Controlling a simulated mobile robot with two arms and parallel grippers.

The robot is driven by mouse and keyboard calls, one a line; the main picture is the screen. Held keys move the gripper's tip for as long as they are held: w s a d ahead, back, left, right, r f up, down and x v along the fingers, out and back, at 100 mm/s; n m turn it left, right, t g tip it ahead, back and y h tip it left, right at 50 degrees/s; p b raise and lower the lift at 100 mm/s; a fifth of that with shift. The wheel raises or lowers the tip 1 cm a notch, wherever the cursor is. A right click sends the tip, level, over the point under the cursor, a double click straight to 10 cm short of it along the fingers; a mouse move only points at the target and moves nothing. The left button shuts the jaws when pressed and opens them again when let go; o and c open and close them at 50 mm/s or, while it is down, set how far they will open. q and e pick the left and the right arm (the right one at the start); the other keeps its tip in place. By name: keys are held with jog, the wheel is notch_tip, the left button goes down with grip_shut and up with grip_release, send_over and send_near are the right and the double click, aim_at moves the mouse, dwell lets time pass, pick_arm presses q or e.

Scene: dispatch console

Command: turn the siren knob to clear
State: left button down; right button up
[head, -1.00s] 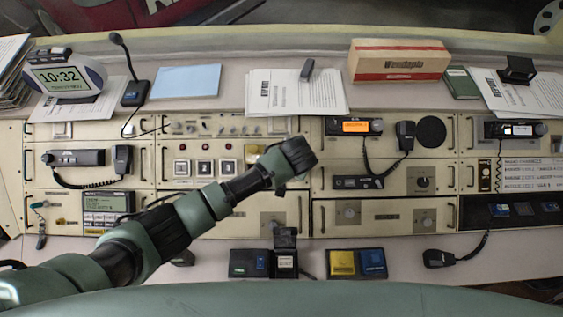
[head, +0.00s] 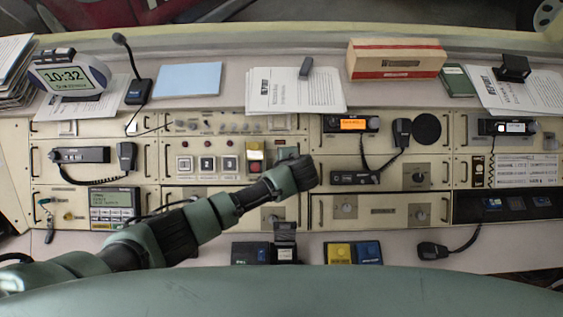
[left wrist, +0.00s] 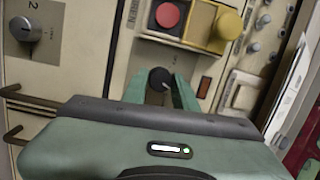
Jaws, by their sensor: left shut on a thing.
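In the left wrist view a small dark round knob (left wrist: 159,78) sits on the cream console panel, below a red button and a yellow button. My left gripper (left wrist: 160,88) has its green fingers on either side of this knob and is shut on it. The knob's pointer and the lettering around it are too small to read. In the head view my left arm reaches in from the lower left, and its dark wrist end (head: 300,172) covers the knob and the fingers. My right gripper is not in view.
Close by in the wrist view are the red button (left wrist: 168,15), the yellow button (left wrist: 228,26), a grey knob (left wrist: 24,29) marked 2, and dark drawer handles. In the head view a radio (head: 351,124) with an orange display and a corded handset (head: 402,131) stand right of my wrist.

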pick_arm(q)
jog(key=m+t, duration=0.1)
jog(key=m, duration=0.5)
jog(key=shift+s, duration=0.1)
dwell(0.4)
jog(key=shift+f, duration=0.1)
jog(key=c, duration=1.4)
grip_release()
jog(key=b+v, duration=0.1)
jog(key=v, duration=0.6)
jog(key=shift+s+a+r, duration=0.1)
jog(key=shift+s+r, duration=0.15)
jog(key=shift+r, duration=0.1)
